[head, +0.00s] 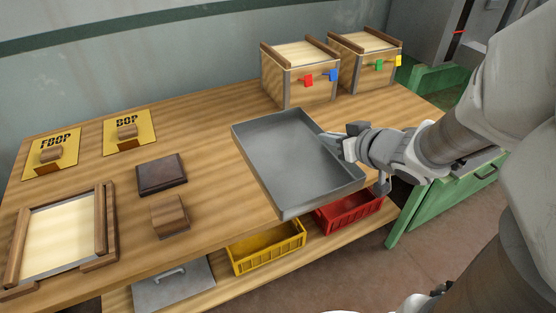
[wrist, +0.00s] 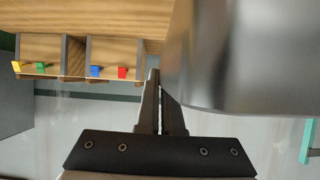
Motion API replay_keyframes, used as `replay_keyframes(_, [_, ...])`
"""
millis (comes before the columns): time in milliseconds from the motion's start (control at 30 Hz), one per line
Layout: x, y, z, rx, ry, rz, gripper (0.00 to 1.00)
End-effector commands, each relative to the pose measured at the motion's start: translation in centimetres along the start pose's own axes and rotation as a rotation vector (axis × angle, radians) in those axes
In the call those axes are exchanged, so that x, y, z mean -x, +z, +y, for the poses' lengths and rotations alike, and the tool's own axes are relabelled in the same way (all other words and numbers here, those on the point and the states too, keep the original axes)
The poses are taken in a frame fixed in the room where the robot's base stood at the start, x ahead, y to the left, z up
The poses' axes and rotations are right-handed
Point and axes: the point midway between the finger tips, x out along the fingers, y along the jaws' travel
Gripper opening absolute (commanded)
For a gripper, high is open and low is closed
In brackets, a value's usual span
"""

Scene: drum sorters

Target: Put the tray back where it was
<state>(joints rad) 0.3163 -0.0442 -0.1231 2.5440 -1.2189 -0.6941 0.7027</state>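The grey metal tray (head: 300,160) is empty and sits at the front right of the wooden table in the head view. Its near end reaches past the table's front edge, over the shelf below. My gripper (head: 340,146) is at the tray's right rim, with its fingers closed on that rim. In the wrist view the tray (wrist: 245,60) is a large grey blur at upper right, against the narrow fingers (wrist: 160,90). I cannot tell whether the tray's underside touches the table.
Two wooden boxes (head: 300,88) (head: 372,72) with coloured tabs stand behind the tray. Yellow (head: 268,250) and red (head: 350,212) bins sit on the shelf below. A dark block (head: 161,175), brown block (head: 170,217), framed panel (head: 60,240) and yellow signs (head: 130,132) lie left.

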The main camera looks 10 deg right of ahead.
Motion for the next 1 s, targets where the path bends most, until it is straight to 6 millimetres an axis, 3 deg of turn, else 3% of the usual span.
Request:
replay_keyframes(233, [0.8,0.8,0.5,-0.005,0.0,-0.001,0.0])
replay_keyframes(500, [-1.4,0.8,0.9,-0.007,-0.001,-0.004,0.0])
replay_keyframes(567, [-3.7,1.7,1.3,-0.003,-0.001,-0.001,0.0])
replay_keyframes(800, [-9.7,1.9,2.5,-0.002,-0.001,0.0,0.0])
replay_keyframes(1000, [-12.1,1.7,3.1,-0.002,0.0,0.002,0.0])
